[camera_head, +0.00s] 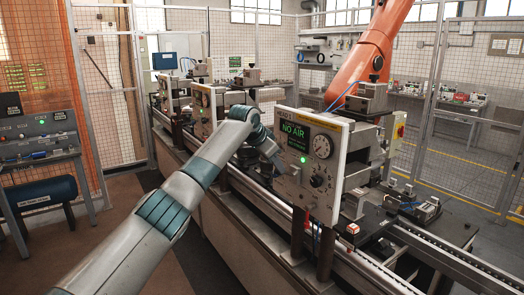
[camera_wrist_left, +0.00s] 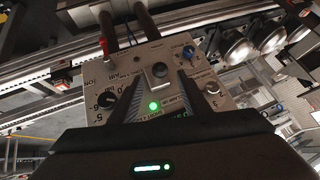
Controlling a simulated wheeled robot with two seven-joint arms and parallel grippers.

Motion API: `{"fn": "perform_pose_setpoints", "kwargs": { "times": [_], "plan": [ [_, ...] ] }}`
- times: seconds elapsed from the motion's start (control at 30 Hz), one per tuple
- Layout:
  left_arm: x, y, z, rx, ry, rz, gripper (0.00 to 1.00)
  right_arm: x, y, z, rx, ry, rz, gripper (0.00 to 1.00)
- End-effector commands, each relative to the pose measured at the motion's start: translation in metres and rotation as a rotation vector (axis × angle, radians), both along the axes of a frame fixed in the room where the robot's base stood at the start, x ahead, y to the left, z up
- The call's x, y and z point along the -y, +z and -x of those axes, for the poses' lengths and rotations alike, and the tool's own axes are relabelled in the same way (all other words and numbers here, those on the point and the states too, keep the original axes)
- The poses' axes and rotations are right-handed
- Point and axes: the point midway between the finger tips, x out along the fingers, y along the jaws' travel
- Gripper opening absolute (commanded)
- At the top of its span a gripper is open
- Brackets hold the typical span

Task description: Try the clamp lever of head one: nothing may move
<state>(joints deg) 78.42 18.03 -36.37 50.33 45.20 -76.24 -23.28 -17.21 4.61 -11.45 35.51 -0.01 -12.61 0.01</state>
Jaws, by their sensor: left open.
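In the left wrist view the panel (camera_wrist_left: 120,76) shows upside down. My left gripper (camera_wrist_left: 161,82) is open, its two dark fingers on either side of a dark knob-like part (camera_wrist_left: 160,70), perhaps the clamp lever. Whether the fingers touch it I cannot tell. My right gripper is not in view.
An orange robot arm (camera_head: 366,62) stands behind the panel. A rail conveyor (camera_head: 440,262) runs to the lower right, with small parts on it. More panels (camera_head: 200,105) stand further along the line. A grey bench (camera_head: 40,150) is at the left, and mesh fencing surrounds the cell.

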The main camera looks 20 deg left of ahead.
Motion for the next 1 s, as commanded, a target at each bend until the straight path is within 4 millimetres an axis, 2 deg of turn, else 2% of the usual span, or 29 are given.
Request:
{"fn": "perform_pose_setpoints", "kwargs": {
  "times": [0.03,0.2,0.5,0.7,1.0],
  "plan": [
    [-0.003,0.005,0.005,0.006,0.001,0.001,0.43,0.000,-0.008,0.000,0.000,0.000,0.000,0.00],
    [-0.008,0.030,0.027,0.006,0.000,0.000,0.43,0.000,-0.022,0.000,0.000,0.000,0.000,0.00],
    [-0.016,0.068,0.057,0.004,0.000,0.000,0.43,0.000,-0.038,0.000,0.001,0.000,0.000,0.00],
    [-0.018,0.079,0.065,0.002,0.001,0.001,0.43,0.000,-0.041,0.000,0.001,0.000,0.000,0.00],
    [-0.018,0.080,0.066,0.001,0.001,0.001,0.43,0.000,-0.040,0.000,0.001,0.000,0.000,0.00]
  ]
}}
